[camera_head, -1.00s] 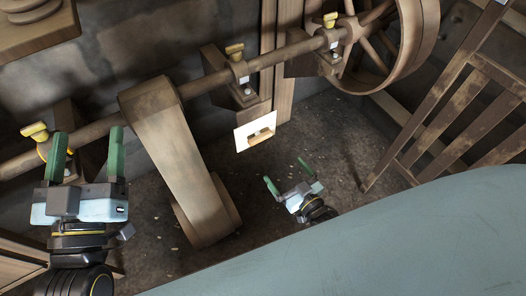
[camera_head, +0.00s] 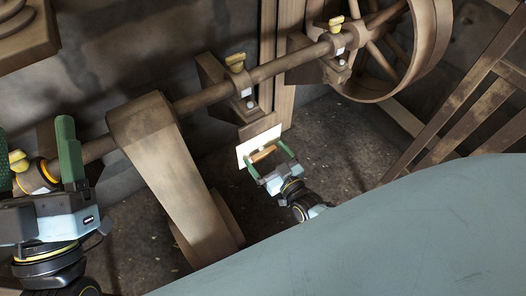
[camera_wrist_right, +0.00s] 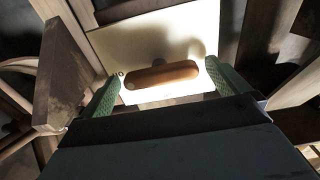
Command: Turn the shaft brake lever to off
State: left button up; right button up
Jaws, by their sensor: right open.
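The shaft brake lever is a brown wooden handle (camera_head: 263,154) on a white plate (camera_head: 244,152) below the overhead shaft. The handle (camera_wrist_right: 162,75) lies roughly level across the plate (camera_wrist_right: 150,42) in the right wrist view. My right gripper (camera_head: 268,160) is open at the plate. Its two green fingers stand on either side of the handle, with a gap at each end in the wrist view (camera_wrist_right: 163,80). My left gripper (camera_head: 34,128) is open at the far left, close to the shaft, with a yellow-topped bearing showing between its fingers.
A wooden shaft (camera_head: 290,62) crosses above the plate, with yellow-topped bearings (camera_head: 236,62) and a spoked wheel (camera_head: 385,55). A broad belt (camera_head: 172,170) slants down left of the plate. A wooden rail (camera_head: 455,110) stands at the right. Open floor lies right of my right gripper.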

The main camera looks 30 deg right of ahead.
jog(key=shift+w, duration=0.15)
jog(key=c, duration=0.9)
